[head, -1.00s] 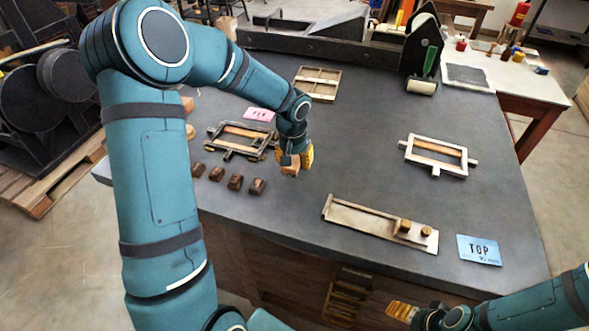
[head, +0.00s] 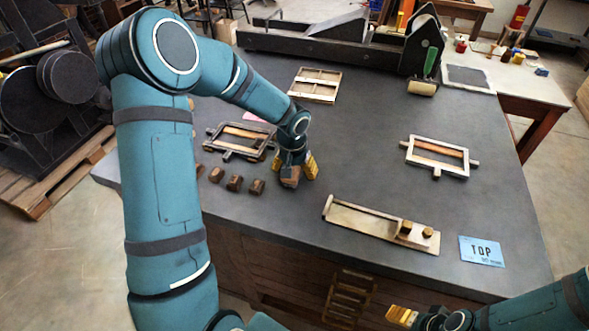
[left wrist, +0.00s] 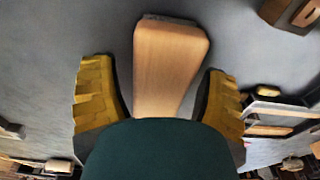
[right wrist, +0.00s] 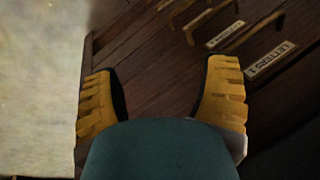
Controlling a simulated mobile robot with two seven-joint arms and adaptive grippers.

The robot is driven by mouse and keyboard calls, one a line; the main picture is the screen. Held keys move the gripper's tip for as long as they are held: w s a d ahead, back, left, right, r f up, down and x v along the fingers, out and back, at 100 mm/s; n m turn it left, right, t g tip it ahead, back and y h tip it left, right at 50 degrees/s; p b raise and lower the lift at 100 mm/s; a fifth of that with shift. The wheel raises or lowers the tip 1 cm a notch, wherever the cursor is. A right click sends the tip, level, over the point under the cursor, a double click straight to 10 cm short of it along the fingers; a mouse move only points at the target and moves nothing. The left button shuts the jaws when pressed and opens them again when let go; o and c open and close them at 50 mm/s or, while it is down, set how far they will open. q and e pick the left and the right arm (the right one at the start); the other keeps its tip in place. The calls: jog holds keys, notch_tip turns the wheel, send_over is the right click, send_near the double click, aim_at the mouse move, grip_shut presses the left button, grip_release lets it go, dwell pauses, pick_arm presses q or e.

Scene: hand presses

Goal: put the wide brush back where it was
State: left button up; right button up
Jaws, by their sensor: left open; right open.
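The wide brush (head: 290,180), a light wooden block with a dark edge, is on the dark tabletop to the right of a row of small brown blocks. In the left wrist view the brush (left wrist: 168,68) lies between the yellow fingers, with a gap on each side. My left gripper (head: 293,167) is open around it; in the head view the hand hides part of the brush. My right gripper (head: 400,314) is open and empty, low beside the table front; its wrist view (right wrist: 160,92) shows wooden drawer fronts between the fingers.
Several brown blocks (head: 234,183) stand left of the brush. A dark frame (head: 240,141) lies behind them, another frame (head: 437,157) at right. A long metal tray (head: 370,222) and a blue TOP card (head: 481,251) lie near the front edge. The middle of the tabletop is clear.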

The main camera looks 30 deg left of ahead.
pick_arm(q)
jog(key=shift+r, duration=0.2)
notch_tip(320, 180, up, 12)
jog(key=s+p, duration=0.1)
jog(key=p, duration=0.1)
jog(key=shift+s+d, duration=0.15)
jog(key=shift+s, duration=0.05)
jog(key=shift+f, duration=0.1)
